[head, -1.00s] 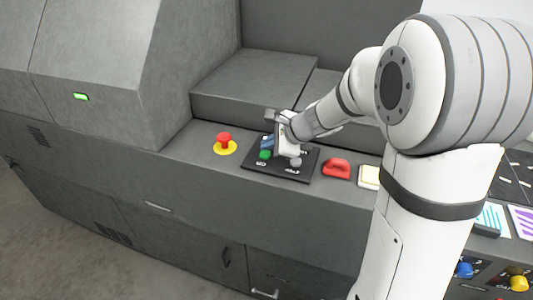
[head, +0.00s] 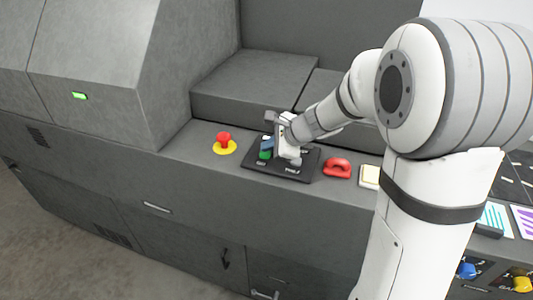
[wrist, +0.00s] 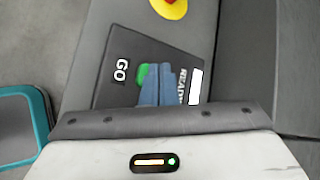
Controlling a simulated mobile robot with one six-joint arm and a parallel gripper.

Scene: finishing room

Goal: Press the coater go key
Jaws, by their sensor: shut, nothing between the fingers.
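The green go key (head: 264,155) sits on the black control panel (head: 304,172) of the grey machine, with a GO label beside it. My gripper (head: 266,147) is over the panel, its blue fingertips just at the green key. In the wrist view the shut blue fingers (wrist: 155,88) cover part of the green key (wrist: 142,74), and the GO label (wrist: 120,70) is clear. Nothing is held. I cannot tell whether the fingertips touch the key.
A red mushroom button on a yellow base (head: 224,143) stands left of the panel. A grey knob (head: 295,162) is on the panel's right part. A red handle-like piece (head: 337,168) and a pale square block (head: 369,176) lie further right.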

